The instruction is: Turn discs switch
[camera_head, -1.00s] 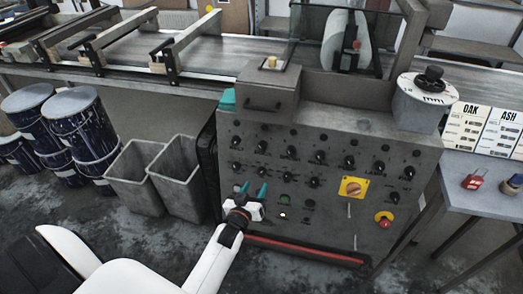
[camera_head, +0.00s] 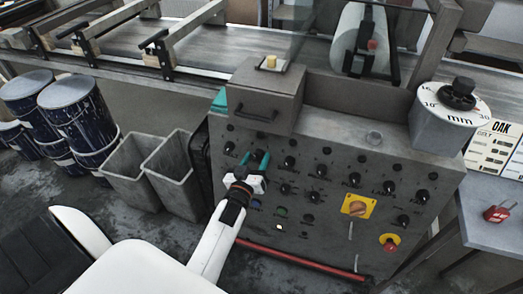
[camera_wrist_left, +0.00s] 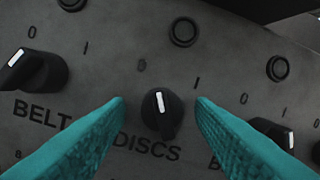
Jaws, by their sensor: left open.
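The discs switch (camera_wrist_left: 162,112) is a black rotary knob with a white mark, above the label DISCS in the left wrist view. Its white mark points up, slightly left, toward the 0 rather than the 1 on its right. My left gripper (camera_head: 256,160) is open in front of the grey control panel (camera_head: 330,150). In the left wrist view its teal fingers (camera_wrist_left: 160,115) stand on either side of the knob, with gaps showing. I cannot tell how far off the panel they are. In the head view the gripper hides the switch.
The belt switch (camera_wrist_left: 35,72) is left of the discs knob, and another knob (camera_wrist_left: 275,132) is on its right. Several black knobs, a yellow rotary switch (camera_head: 358,206) and a red button (camera_head: 389,243) are on the panel. Grey bins (camera_head: 170,172) stand to the left.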

